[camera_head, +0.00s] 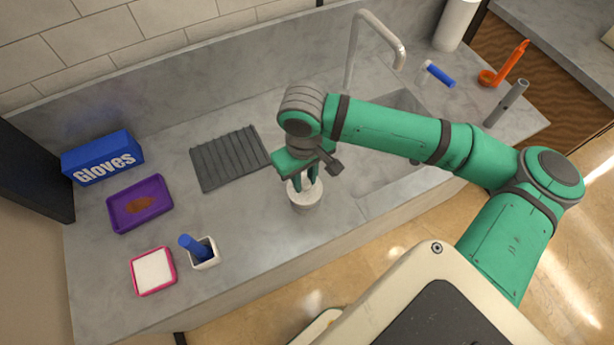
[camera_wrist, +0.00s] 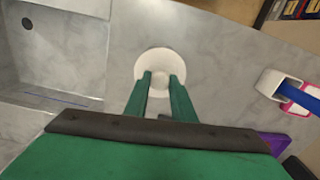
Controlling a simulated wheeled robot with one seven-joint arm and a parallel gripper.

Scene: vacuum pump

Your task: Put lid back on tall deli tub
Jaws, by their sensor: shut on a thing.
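A white round tub (camera_head: 307,200) stands on the grey counter near its front edge, below my gripper. My gripper (camera_head: 306,184) points down over it, its two green fingers at the tub's top. In the wrist view a white round lid (camera_wrist: 160,62) shows beyond the fingertips of my gripper (camera_wrist: 161,76). The fingers are slightly apart and shut on the lid, apparently on a small part at its middle. The lid lies over the tub's opening and hides the inside. I cannot tell whether it is fully seated on the rim.
A ribbed grey drying mat (camera_head: 229,158) lies to the left, and the sink (camera_head: 391,166) is to the right with its tap (camera_head: 372,40) behind. A white holder (camera_head: 205,254) with a blue-handled item, a pink-rimmed dish (camera_head: 153,271), a purple tray (camera_head: 140,204) and a blue gloves box (camera_head: 103,158) stand further left.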

